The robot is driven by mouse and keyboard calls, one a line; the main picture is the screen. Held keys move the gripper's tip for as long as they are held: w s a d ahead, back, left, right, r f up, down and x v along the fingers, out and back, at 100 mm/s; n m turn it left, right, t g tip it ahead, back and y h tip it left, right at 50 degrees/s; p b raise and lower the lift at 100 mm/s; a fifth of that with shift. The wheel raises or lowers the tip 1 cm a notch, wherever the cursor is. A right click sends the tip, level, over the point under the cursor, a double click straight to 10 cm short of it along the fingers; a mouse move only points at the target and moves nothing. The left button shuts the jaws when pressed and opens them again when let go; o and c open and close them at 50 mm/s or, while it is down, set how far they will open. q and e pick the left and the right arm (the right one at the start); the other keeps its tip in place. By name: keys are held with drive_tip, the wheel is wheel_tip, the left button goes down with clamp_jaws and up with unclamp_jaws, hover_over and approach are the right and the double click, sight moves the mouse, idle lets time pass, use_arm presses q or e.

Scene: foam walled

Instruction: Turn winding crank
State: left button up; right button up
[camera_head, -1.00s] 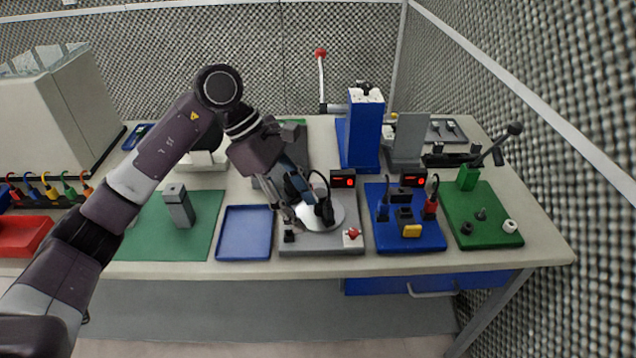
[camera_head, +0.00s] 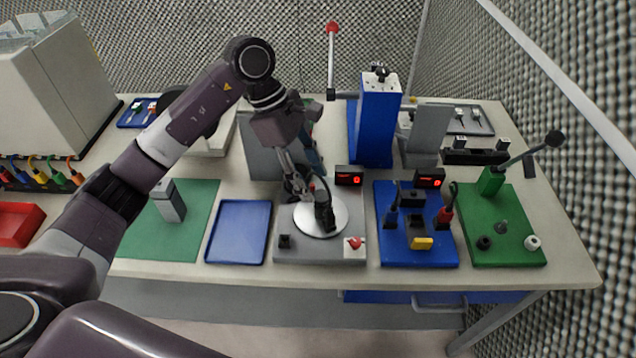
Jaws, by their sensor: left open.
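The winding station is a grey base (camera_head: 343,252) with a round white disc (camera_head: 338,223) and an upright black handle (camera_head: 324,213), which looks like the crank. My left gripper (camera_head: 303,192) comes down from above at the back left edge of the disc. It is open, with dark slim fingers close to the handle's left side. I cannot tell whether a finger touches the handle. My right gripper is not in view.
A blue tray (camera_head: 239,232) lies left. A blue board (camera_head: 391,254) with plugs stands right, then a green board (camera_head: 504,254) with a lever. A tall blue press (camera_head: 378,124) stands behind.

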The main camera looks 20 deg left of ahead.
sight(320, 194)
use_arm(q)
drive_tip(key=x, duration=0.2)
drive_tip(key=shift+d+f, duration=0.15)
drive_tip(key=shift+f, duration=0.05)
drive_tip(key=shift+w+d+f+p, duration=0.2)
drive_tip(key=shift+f+p, duration=0.1)
drive_tip(key=shift+f, duration=0.3)
drive_tip(key=shift+s, duration=0.1)
drive_tip(key=c, duration=1.1)
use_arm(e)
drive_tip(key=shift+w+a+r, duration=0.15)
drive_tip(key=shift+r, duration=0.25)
use_arm(q)
drive_tip(key=shift+n+b, duration=0.35)
drive_tip(key=shift+n, duration=0.05)
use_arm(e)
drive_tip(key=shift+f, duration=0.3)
